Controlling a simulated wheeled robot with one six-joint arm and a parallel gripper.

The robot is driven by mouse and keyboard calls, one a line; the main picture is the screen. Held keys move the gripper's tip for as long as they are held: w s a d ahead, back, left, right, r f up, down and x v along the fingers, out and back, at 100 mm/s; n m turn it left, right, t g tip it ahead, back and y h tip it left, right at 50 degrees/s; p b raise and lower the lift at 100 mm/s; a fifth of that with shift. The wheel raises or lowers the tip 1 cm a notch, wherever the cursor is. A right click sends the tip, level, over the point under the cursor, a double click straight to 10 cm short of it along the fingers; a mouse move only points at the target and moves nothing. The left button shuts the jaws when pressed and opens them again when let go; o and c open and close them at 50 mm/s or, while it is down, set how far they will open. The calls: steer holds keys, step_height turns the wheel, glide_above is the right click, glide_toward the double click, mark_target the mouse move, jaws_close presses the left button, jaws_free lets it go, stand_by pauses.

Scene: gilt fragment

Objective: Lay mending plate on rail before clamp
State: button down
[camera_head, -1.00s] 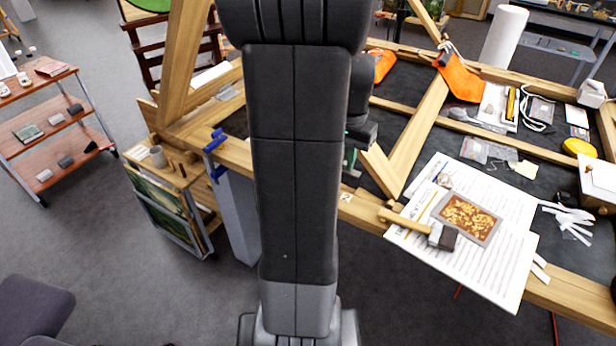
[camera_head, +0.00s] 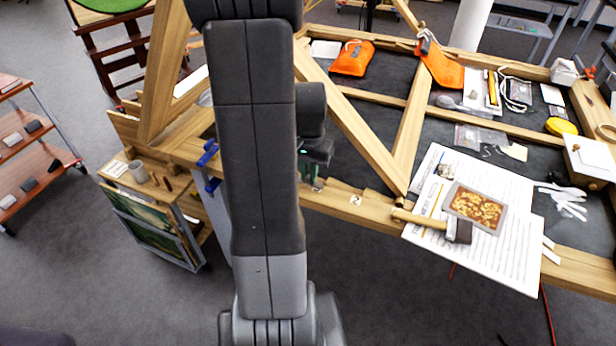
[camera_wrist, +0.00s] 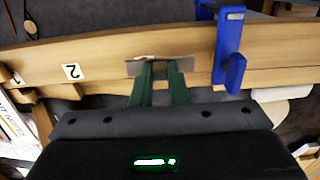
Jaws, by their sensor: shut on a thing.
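The mending plate (camera_wrist: 183,64) is a thin grey metal strip in the wrist view. My gripper (camera_wrist: 160,68) has green fingers shut on it, and it lies over or against the wooden rail (camera_wrist: 105,55); whether it rests there I cannot tell. The blue clamp (camera_wrist: 229,50) grips the rail just right of the plate, with a small gap between. In the head view my gripper (camera_head: 312,178) is at the rail, partly behind my arm. The clamp (camera_head: 208,153) shows left of my arm, and the rail (camera_head: 335,196) runs to the right. The plate is not discernible there.
A hammer (camera_head: 455,229) and papers (camera_head: 490,262) lie on the frame at right. A number 2 label (camera_wrist: 73,71) marks the rail left of the plate. Orange pouches (camera_head: 352,58) lie at the back.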

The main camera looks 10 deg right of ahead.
mark_target(309, 176)
steer(key=shift+f, duration=1.05)
steer(key=shift+f, duration=0.15)
steer(key=c, duration=1.4)
jaws_free()
steer(key=shift+c, duration=0.2)
step_height(309, 176, up, 12)
